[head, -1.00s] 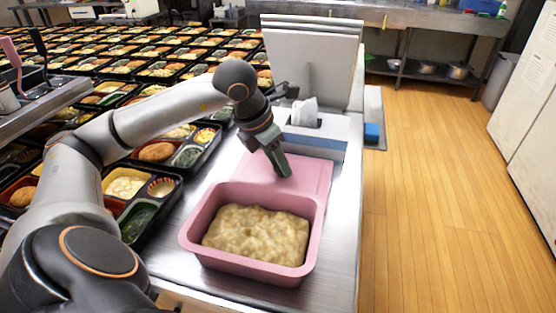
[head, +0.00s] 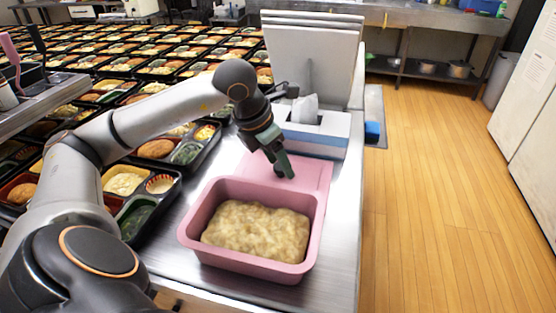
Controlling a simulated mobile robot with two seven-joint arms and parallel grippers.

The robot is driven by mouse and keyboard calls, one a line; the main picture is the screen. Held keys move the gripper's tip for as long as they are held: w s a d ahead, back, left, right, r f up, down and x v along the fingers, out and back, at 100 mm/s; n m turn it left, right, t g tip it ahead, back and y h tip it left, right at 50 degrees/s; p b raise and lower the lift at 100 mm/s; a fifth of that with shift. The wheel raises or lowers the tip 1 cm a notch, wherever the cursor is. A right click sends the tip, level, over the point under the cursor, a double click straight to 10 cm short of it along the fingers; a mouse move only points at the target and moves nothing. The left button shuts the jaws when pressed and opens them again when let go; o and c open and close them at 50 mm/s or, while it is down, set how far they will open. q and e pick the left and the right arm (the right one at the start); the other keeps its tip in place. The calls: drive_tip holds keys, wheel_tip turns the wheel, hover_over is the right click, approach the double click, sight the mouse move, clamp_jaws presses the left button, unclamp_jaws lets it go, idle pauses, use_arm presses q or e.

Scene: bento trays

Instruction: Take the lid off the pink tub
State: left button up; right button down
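The pink tub (head: 247,268) stands uncovered on the steel counter, full of a pale yellow lumpy food (head: 255,231). Its flat pink lid (head: 315,175) lies directly behind it, off the opening; the tub's back rim hides the lid's near edge. My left gripper (head: 285,174) points down over the lid, with its dark green fingertips at or just above the lid's surface. The fingers look slightly parted. Whether they touch the lid is unclear. My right gripper is out of view.
A white and blue tissue box (head: 318,136) stands just behind the lid, with upright grey panels (head: 313,62) beyond it. Filled bento trays (head: 138,205) crowd the left side. Bare counter (head: 335,240) shows right of the tub, up to the counter's edge.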

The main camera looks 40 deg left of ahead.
use_arm(q)
drive_tip(key=shift+o, duration=0.7)
drive_tip(key=d+p+v, duration=0.1)
drive_tip(key=p+v, duration=0.1)
drive_tip(key=v, duration=1)
drive_tip(key=shift+s+a+r, duration=0.15)
drive_tip(key=shift+a+r, duration=0.1)
drive_tip(key=shift+a, duration=0.25)
